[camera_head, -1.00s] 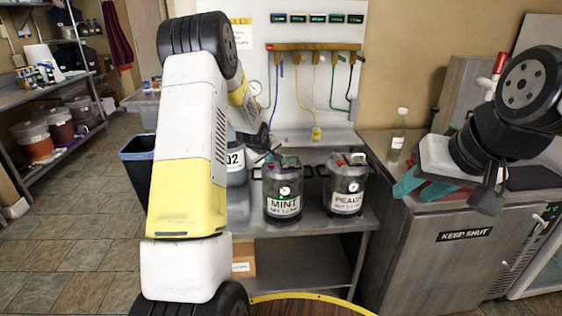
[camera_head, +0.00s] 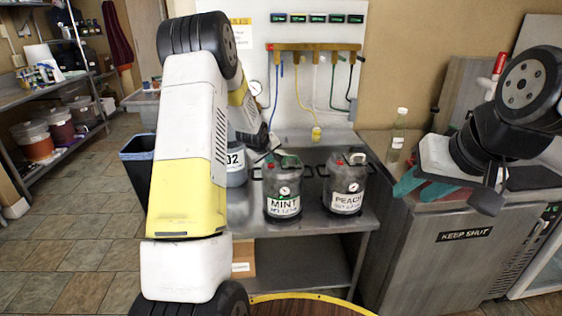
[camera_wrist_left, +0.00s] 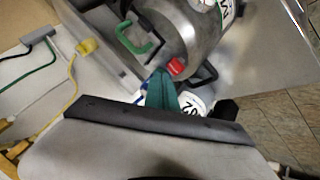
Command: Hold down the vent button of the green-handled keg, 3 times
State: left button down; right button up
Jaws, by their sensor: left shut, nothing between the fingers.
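The keg labelled MINT (camera_head: 283,207) stands upright on the steel bench. In the left wrist view its grey body (camera_wrist_left: 185,30) carries a green handle (camera_wrist_left: 135,42) and a red button (camera_wrist_left: 177,66) on top. My left gripper (camera_wrist_left: 162,76) is shut and empty, with teal fingertips right beside the red button. I cannot tell whether they touch or press it. In the head view the left gripper (camera_head: 271,155) is small at the back left of the MINT keg's top. My right gripper (camera_head: 490,192) hangs at the far right, away from the kegs; its jaw state is unclear.
A keg labelled PEACH (camera_head: 347,202) stands to the right of MINT. A third container marked 02 (camera_head: 236,160) stands behind my left arm. Coloured hoses (camera_head: 316,130) hang from a wall manifold behind. A bottle (camera_head: 397,135) stands on the counter at the right.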

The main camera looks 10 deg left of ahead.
aim_at(271, 166)
pick_arm(q)
jog(key=shift+f, duration=0.1)
jog(key=shift+f, duration=0.3)
jog(key=shift+f, duration=0.65)
dwell(0.8)
dwell(0.3)
jog(key=shift+r, duration=1.05)
jog(key=shift+r, duration=0.1)
jog(key=shift+r, duration=2.4)
